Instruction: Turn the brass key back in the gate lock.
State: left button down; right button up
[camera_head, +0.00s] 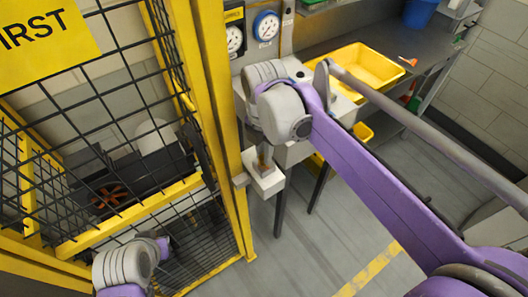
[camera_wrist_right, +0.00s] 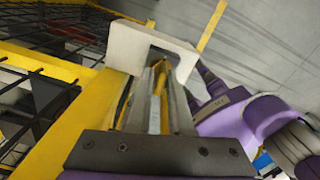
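The gate lock is a pale box (camera_head: 266,183) on the yellow gate post. In the right wrist view its white housing (camera_wrist_right: 125,45) stands around the fingertips like a frame. My right gripper (camera_head: 263,157) points down at the lock, partly hidden under its grey wrist. In the right wrist view the fingertips (camera_wrist_right: 160,72) sit close on both sides of the brass key (camera_wrist_right: 160,82), which looks held between them. The key's lower part is hidden, so I cannot tell its angle exactly. My left arm shows at the bottom left; its gripper is not visible.
The yellow gate post (camera_head: 222,130) and black mesh fence (camera_head: 120,80) stand left of the lock. Open grey floor (camera_head: 325,240) lies at lower right.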

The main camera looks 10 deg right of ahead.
jog(key=o, duration=0.4)
jog(key=shift+c, duration=0.2)
notch_tip(320, 180, up, 11)
jog(key=s+d+f+m+t, duration=0.3)
jog(key=s+f+m, duration=0.3)
jog(key=f+m, duration=0.4)
jog(key=s+d+f+m+t, duration=0.2)
jog(key=s+f+m, duration=0.4)
jog(key=f+m, duration=0.4)
jog(key=d+m, duration=0.1)
jog(key=m, duration=0.4)
jog(key=shift+d+t+p, duration=0.3)
jog(key=shift+d+t, duration=0.05)
jog(key=shift+t, duration=0.05)
